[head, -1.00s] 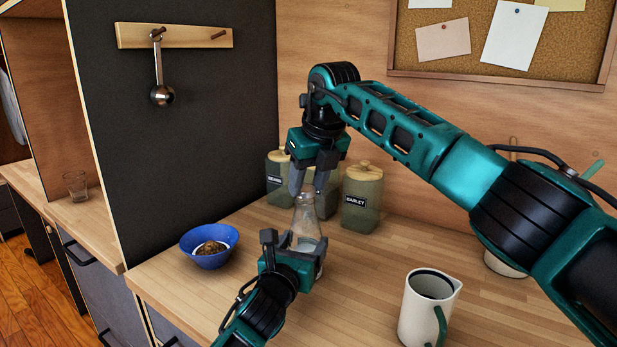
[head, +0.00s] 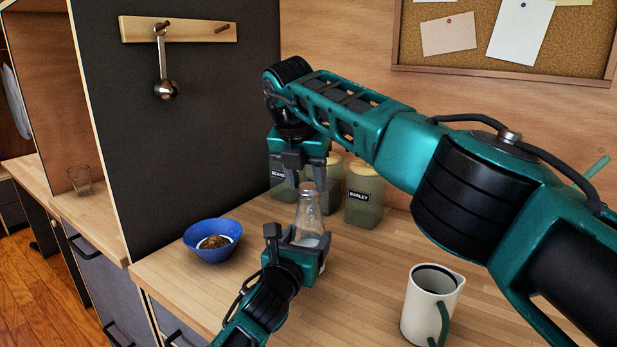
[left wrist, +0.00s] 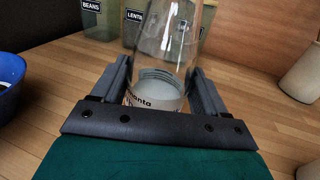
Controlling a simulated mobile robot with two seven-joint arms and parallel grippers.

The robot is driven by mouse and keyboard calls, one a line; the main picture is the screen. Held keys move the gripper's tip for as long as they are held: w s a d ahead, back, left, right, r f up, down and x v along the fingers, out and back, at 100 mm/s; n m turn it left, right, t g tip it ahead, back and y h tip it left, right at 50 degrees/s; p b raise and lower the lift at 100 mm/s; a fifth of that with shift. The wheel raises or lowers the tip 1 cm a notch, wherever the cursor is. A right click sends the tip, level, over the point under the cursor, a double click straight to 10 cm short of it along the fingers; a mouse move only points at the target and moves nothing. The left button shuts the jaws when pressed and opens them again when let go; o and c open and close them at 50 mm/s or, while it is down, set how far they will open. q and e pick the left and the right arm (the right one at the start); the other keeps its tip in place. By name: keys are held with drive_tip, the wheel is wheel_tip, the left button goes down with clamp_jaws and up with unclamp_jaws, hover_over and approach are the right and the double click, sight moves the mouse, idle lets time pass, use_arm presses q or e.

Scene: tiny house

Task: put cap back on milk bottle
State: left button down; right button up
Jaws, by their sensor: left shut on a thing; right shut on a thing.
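The clear glass milk bottle (head: 310,213) stands upright on the wooden counter, with a little white milk low inside. My left gripper (head: 297,238) is shut around its lower body. The left wrist view shows the bottle (left wrist: 168,45) between the two fingers; its top is out of frame there. My right gripper (head: 306,180) points down directly over the bottle's mouth, its fingertips at neck height. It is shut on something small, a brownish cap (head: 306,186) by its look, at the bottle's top. I cannot tell whether the cap is seated.
Green canisters, one labelled barley (head: 362,200), stand close behind the bottle. A blue bowl (head: 205,252) with brown contents is to the left. A white jug (head: 420,310) with a green handle stands front right. The counter between bottle and jug is clear.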

idle(0.3)
drive_tip(key=o, duration=1.6)
drive_tip(key=shift+c, duration=0.2)
drive_tip(key=v, duration=1.2)
drive_tip(key=shift+a, duration=0.1)
use_arm(q)
unclamp_jaws()
drive_tip(key=shift+s, duration=0.1)
